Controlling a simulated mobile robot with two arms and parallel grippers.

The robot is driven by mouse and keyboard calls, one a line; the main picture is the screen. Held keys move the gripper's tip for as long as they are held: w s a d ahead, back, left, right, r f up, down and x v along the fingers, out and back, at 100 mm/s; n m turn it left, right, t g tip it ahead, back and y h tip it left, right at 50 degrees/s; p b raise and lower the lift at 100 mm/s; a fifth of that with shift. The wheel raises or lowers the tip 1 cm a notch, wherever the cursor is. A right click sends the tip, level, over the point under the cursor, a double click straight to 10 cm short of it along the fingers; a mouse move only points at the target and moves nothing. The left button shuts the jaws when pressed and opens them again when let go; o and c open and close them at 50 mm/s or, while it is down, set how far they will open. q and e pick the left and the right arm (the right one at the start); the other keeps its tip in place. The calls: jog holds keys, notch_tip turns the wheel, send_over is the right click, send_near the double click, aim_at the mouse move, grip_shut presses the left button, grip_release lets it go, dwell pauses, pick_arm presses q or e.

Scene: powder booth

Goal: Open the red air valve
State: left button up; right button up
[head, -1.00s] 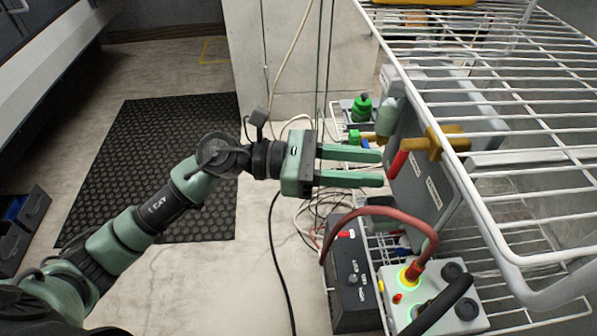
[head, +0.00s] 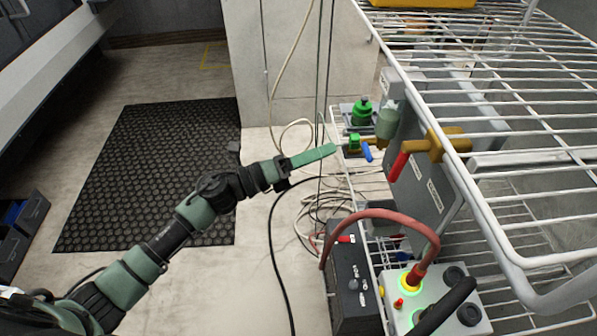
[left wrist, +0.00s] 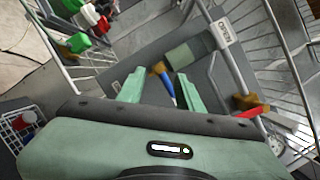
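The red air valve has a red lever (head: 399,166) on a brass body (head: 440,146), at the front of the grey panel under the wire shelf. In the left wrist view the red lever (left wrist: 250,112) shows at the right, outside my fingers. My left gripper (head: 333,149) is seen edge-on in the head view, left of the red lever and apart from it. The left wrist view shows its fingers (left wrist: 162,75) open. A blue lever (left wrist: 168,88) appears between them there; it also shows in the head view (head: 367,152). My right gripper is not in view.
A wire shelf (head: 480,115) overhangs the panel at the right. A red hose (head: 380,213) arches to a grey box (head: 445,290) with lit rings, next to a black box (head: 350,275). Loose cables hang behind my gripper. The floor at the left is open, with a black mat (head: 150,175).

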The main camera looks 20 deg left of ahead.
pick_arm(q)
jog(key=w+a+f+n+t+y, duration=0.3)
jog(key=a+f+n+y, duration=0.1)
jog(key=f+n, duration=0.5)
notch_tip(320, 180, down, 2)
jog(key=shift+a+f+y, duration=0.15)
jog(key=shift+a+y, duration=0.25)
jog(key=shift+a, duration=0.4)
